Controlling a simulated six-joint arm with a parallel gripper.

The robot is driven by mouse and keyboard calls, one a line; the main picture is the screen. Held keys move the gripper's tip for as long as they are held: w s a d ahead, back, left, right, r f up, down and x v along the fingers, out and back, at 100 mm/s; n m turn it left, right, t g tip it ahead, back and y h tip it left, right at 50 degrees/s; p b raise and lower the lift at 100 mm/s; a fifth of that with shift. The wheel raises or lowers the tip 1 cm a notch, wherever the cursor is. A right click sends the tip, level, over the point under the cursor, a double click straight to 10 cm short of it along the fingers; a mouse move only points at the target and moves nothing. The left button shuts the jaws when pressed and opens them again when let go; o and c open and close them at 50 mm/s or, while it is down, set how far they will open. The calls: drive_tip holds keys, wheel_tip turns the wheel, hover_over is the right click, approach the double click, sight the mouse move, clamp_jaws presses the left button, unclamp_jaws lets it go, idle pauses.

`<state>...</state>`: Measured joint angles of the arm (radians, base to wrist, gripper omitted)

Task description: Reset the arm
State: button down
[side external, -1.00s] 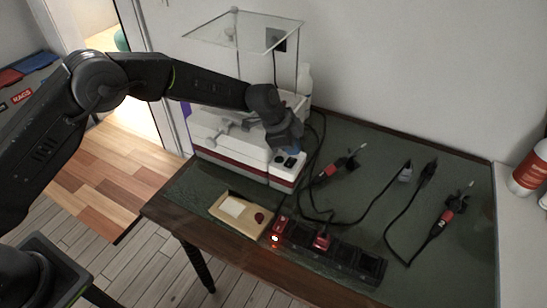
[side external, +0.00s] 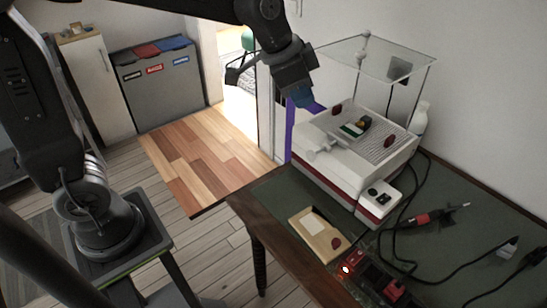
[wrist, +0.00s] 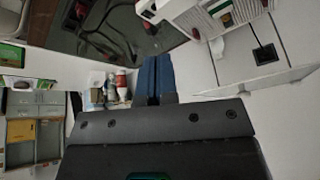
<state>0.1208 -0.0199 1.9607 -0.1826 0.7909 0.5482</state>
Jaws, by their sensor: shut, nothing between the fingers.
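My gripper (side external: 303,98) is raised in the side view, at the left of the white machine and in front of the doorway edge. In the wrist view its blue fingers (wrist: 154,78) are together with nothing between them. The white machine (side external: 345,158) stands on the dark green table under a clear raised panel. A small green and black piece (side external: 356,127) lies on its ribbed top between two dark red knobs. The machine also shows at the upper right of the wrist view (wrist: 190,8).
A tan tray (side external: 301,222) with a pale card and a dark red disc lies near the table's front edge. A black strip with red-lit parts (side external: 350,265), cables and a red-black handheld tool (side external: 428,218) lie to the right. The floor left of the table (side external: 220,245) is clear.

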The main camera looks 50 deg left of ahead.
drive_tip(key=s+a+n+y, duration=0.1)
drive_tip(key=s+a+n, duration=0.2)
drive_tip(key=s, duration=0.6)
drive_tip(key=s+a+f+n+t+y, duration=0.1)
drive_tip(key=s+a+n, duration=0.2)
drive_tip(key=s, duration=0.6)
drive_tip(key=shift+s+a+n, duration=0.3)
drive_tip(key=shift+s+a, duration=0.1)
drive_tip(key=shift+a, duration=0.1)
